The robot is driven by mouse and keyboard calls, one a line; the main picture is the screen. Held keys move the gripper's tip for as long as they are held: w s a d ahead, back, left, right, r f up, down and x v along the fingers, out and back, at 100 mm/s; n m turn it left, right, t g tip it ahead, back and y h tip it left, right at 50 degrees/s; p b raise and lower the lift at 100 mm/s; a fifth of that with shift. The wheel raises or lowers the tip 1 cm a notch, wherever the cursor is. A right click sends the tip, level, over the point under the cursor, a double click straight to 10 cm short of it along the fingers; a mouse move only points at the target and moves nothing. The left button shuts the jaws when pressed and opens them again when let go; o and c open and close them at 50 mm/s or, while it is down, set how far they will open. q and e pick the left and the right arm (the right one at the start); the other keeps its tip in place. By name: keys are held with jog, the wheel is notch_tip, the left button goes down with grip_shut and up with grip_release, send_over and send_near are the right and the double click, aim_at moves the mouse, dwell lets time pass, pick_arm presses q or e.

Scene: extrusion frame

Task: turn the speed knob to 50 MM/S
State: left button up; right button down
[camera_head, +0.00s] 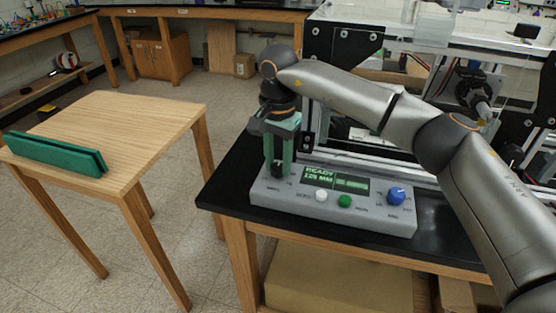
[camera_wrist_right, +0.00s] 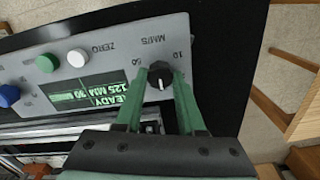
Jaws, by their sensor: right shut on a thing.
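The grey control box (camera_head: 330,209) stands on the black bench top. Its black speed knob (camera_wrist_right: 159,72) shows in the right wrist view, by the label MM/S, with 50 and 10 printed near it. A short white mark on the knob points toward my gripper's palm in that view. My right gripper (camera_head: 278,172) points down over the box's left end, its green fingers shut on either side of the knob. The fingers mostly hide the knob in the head view. The green display (camera_head: 336,180) reads READY and 125 MM; the rest is hard to read. My left gripper is not in view.
A white button (camera_head: 321,195), a green button (camera_head: 344,201) and a blue knob (camera_head: 396,195) sit on the box. A metal extrusion frame stands behind it. A wooden table (camera_head: 130,125) with a green grooved block (camera_head: 55,153) is at the left.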

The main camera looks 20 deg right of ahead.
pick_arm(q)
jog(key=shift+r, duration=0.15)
pick_arm(e)
jog(key=shift+m, duration=0.3)
jog(key=m+p, duration=0.1)
jog(key=m, duration=0.1)
jog(key=shift+r+m, duration=0.1)
jog(key=shift+m, duration=0.2)
jog(key=m, duration=0.3)
jog(key=shift+m+p, duration=0.35)
jog(key=shift+m, duration=0.05)
jog(key=m, duration=0.5)
jog(key=shift+p, duration=0.3)
jog(key=m, duration=0.6)
jog(key=shift+m, duration=0.3)
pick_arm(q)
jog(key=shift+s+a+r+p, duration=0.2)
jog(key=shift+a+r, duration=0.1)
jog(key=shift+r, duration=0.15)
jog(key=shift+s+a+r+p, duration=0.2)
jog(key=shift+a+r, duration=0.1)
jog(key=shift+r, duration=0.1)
pick_arm(e)
jog(key=m, duration=0.5)
jog(key=shift+m, duration=0.3)
jog(key=c, duration=0.5)
grip_release()
